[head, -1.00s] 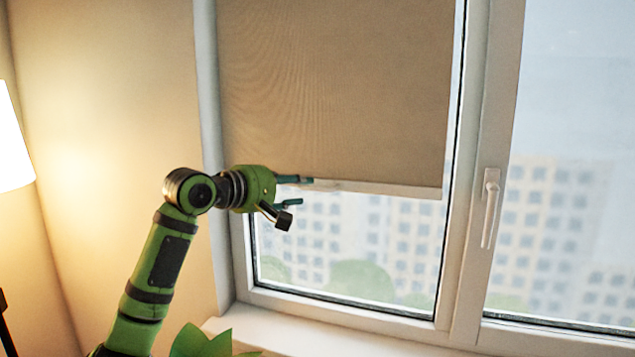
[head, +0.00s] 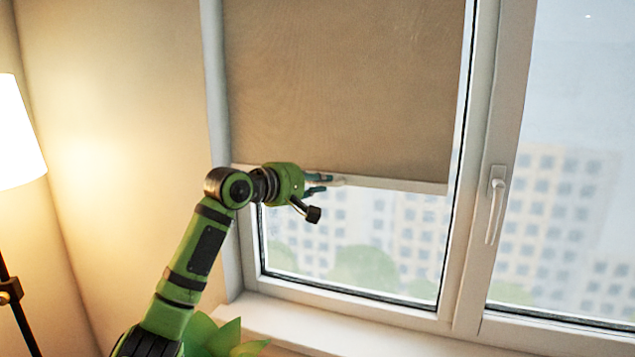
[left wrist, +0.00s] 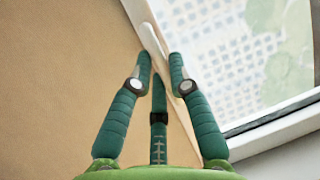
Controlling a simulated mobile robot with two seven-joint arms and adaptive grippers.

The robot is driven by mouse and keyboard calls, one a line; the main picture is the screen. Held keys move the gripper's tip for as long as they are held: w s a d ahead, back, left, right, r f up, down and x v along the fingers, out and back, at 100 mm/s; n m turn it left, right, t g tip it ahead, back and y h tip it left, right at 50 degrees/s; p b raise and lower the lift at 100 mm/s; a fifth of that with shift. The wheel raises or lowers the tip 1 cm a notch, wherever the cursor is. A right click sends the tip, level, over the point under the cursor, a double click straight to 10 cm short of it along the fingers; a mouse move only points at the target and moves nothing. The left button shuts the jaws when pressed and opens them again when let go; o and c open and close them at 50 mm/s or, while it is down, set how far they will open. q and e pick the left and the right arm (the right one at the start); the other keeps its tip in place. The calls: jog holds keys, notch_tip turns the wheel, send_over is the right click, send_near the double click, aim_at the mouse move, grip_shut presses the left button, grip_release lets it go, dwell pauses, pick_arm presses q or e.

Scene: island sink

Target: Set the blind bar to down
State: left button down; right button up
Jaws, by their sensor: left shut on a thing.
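The tan blind (head: 345,90) hangs over the upper part of the left window pane. Its pale blind bar (head: 400,186) runs along the lower edge, with clear glass below it. My left gripper (head: 322,184) is at the left part of the bar. In the left wrist view, the bar (left wrist: 150,36) passes between the dark green fingers of the gripper (left wrist: 160,62), which are shut on it. The fingers hide part of the bar. My right gripper is in neither view.
A white window handle (head: 496,204) is on the frame right of the blind. A green plant (head: 222,338) stands below my arm near the sill (head: 320,325). A lit lamp (head: 15,135) is at the far left.

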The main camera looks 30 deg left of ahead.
pick_arm(q)
jog(key=shift+f, duration=0.25)
jog(key=b, duration=0.9)
send_over(318, 338)
notch_tip(318, 338, down, 16)
notch_tip(318, 338, down, 22)
jog(key=b, duration=0.7)
jog(key=shift+f+b, duration=0.1)
jog(key=shift+b, duration=0.2)
jog(key=c, duration=1.1)
grip_release()
jog(key=shift+a+f, duration=0.1)
jog(key=shift+f, duration=0.05)
jog(key=shift+c, duration=0.2)
